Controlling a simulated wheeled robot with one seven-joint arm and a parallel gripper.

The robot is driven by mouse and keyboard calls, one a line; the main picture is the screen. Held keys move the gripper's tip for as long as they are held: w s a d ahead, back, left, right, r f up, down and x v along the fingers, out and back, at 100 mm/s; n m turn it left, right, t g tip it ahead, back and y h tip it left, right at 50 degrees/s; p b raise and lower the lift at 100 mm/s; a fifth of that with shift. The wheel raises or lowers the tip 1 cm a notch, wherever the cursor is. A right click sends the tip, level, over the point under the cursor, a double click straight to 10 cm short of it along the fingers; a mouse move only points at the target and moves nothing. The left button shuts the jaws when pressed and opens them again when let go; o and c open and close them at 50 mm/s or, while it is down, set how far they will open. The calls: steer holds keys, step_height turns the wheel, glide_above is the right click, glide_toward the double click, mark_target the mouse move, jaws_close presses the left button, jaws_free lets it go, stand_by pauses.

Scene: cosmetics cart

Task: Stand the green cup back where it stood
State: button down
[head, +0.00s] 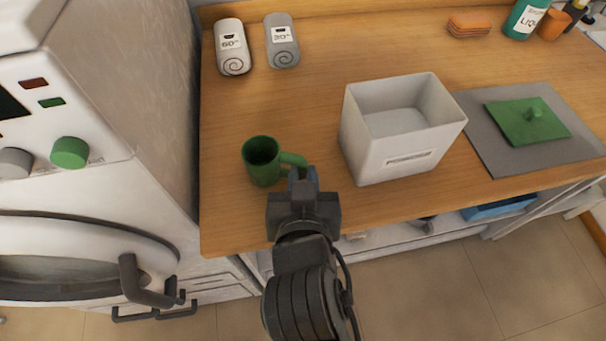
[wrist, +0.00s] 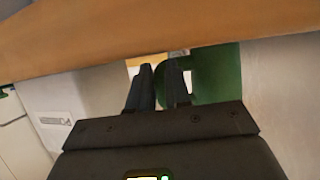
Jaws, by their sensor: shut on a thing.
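The green cup (head: 262,162) is upright at the left front of the wooden counter, its open top showing in the head view. Its handle points right, toward my gripper (head: 302,176), which is shut on the handle. In the wrist view the cup (wrist: 218,75) fills the area right of my fingers (wrist: 160,75), with its handle at the right finger. The cup's base is at or very near the counter top; I cannot tell whether it touches. No mark shows where the cup stood before.
A white open box (head: 400,155) stands close to the right of the gripper. Two canisters (head: 232,48) (head: 282,42) stand at the back left. Counter (head: 315,115) between them and the cup is clear.

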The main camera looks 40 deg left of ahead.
steer(key=c, duration=1.5)
jaws_free()
steer(key=shift+f, duration=0.15)
steer(key=o, duration=0.4)
steer(key=shift+r, duration=0.25)
steer(key=b+v, duration=0.1)
steer(key=v, duration=1.1)
